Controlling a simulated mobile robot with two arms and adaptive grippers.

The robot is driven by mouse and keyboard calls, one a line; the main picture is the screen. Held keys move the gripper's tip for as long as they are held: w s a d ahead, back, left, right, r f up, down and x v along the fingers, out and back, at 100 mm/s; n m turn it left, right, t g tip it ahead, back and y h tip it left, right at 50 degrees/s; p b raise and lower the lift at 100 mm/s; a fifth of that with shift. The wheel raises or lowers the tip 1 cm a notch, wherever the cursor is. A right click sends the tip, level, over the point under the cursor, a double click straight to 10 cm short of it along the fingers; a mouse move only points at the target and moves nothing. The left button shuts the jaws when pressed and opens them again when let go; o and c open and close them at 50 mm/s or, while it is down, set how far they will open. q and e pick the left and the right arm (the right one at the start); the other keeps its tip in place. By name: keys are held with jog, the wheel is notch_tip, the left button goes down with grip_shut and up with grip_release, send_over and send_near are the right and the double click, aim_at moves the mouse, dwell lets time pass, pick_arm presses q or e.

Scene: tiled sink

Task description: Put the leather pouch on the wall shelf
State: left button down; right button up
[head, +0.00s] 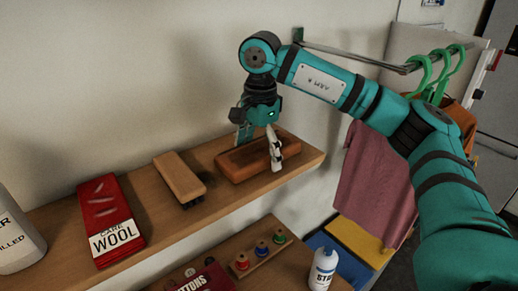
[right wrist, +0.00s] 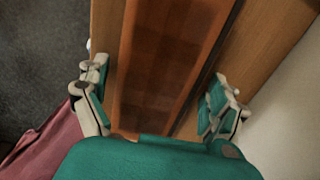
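The brown leather pouch (head: 240,160) lies flat on the right end of the wooden wall shelf (head: 310,157). It also shows in the right wrist view (right wrist: 165,60), lengthwise beneath the gripper. My right gripper (head: 259,143) points down over the pouch, with one finger on its front side and the other on its wall side. In the right wrist view the fingers (right wrist: 157,105) are spread wide, with the pouch between them and gaps beside it. The gripper's front finger hides a little of the pouch. My left gripper is out of view.
A wooden brush (head: 180,178), a red wool-care box (head: 110,220) and a white bottle (head: 15,235) stand left along the shelf. Below are thread spools (head: 262,250) and another white bottle (head: 322,268). A rail (head: 350,52) with green hangers (head: 435,72) and clothes is at right.

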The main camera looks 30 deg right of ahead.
aim_at(259, 148)
jog(key=shift+r, duration=0.45)
notch_tip(259, 148, up, 5)
jog(key=shift+r+b, duration=0.1)
jog(key=shift+b, duration=0.55)
notch_tip(259, 148, up, 6)
jog(key=shift+s+r+p, duration=0.15)
jog(key=shift+s+p, duration=0.05)
jog(key=shift+p, duration=0.25)
